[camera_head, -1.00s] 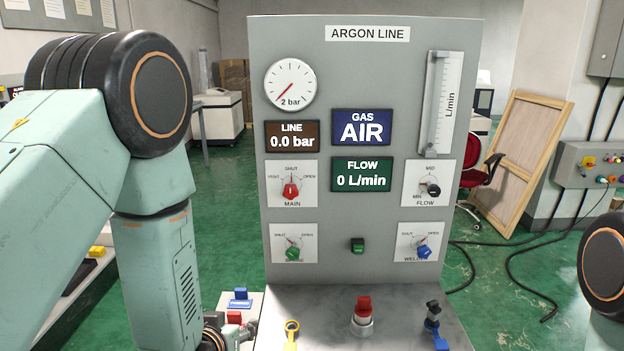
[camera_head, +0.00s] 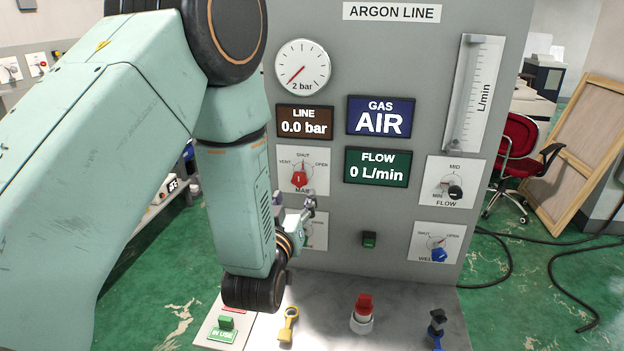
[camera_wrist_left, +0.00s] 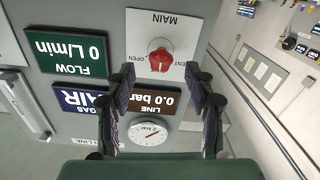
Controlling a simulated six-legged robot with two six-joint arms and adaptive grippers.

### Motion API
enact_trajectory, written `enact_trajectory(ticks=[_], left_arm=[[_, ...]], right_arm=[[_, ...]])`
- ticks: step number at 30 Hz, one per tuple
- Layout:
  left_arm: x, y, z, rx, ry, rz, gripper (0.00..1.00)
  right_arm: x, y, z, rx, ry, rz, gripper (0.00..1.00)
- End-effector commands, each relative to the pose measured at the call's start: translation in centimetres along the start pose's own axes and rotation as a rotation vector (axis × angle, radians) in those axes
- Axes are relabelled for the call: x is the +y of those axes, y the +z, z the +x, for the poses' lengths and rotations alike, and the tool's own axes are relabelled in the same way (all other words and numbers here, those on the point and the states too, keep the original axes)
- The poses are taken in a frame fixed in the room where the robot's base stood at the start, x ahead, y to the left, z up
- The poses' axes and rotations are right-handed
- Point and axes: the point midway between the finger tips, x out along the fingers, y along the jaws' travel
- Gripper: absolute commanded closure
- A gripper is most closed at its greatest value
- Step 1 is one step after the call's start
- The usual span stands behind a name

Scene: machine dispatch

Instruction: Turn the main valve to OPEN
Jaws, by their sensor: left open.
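The main valve is a red knob (camera_head: 299,178) on a white plate marked VENT, SHUT, OPEN and MAIN, on the grey ARGON LINE panel. Its white mark looks roughly upright, towards SHUT. My left gripper (camera_head: 307,206) is just below and in front of the plate, small and partly hidden by my wrist. In the left wrist view, which is upside down, the open fingers (camera_wrist_left: 162,85) are spread with nothing between them. The red knob (camera_wrist_left: 162,60) shows just beyond the tips, near the gap's centre line and apart from them. My right gripper is out of view.
The LINE display (camera_head: 305,122) reads 0.0 bar, GAS (camera_head: 380,117) reads AIR and FLOW (camera_head: 377,167) reads 0 L/min. A knob plate below MAIN is partly hidden by my gripper. A red-topped button (camera_head: 362,312) and a yellow key-like piece (camera_head: 288,325) stand on the bench.

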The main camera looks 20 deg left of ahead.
Motion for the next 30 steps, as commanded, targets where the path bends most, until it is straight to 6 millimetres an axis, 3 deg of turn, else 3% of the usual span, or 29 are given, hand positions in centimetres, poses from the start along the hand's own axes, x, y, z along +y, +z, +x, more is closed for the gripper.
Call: enact_trajectory(ticks=[5, 18, 30], left_arm=[[-0.4, -0.6, 0.7, 0.022, 0.0, -0.01, 0.46], [-0.4, -0.7, 6.6, 0.019, 0.002, -0.009, 0.46], [0.0, -0.5, 7.9, 0.017, 0.003, -0.008, 0.46]], right_arm=[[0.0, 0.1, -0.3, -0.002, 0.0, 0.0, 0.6], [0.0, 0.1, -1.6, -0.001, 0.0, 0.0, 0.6], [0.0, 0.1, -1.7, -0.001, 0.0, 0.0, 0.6]])
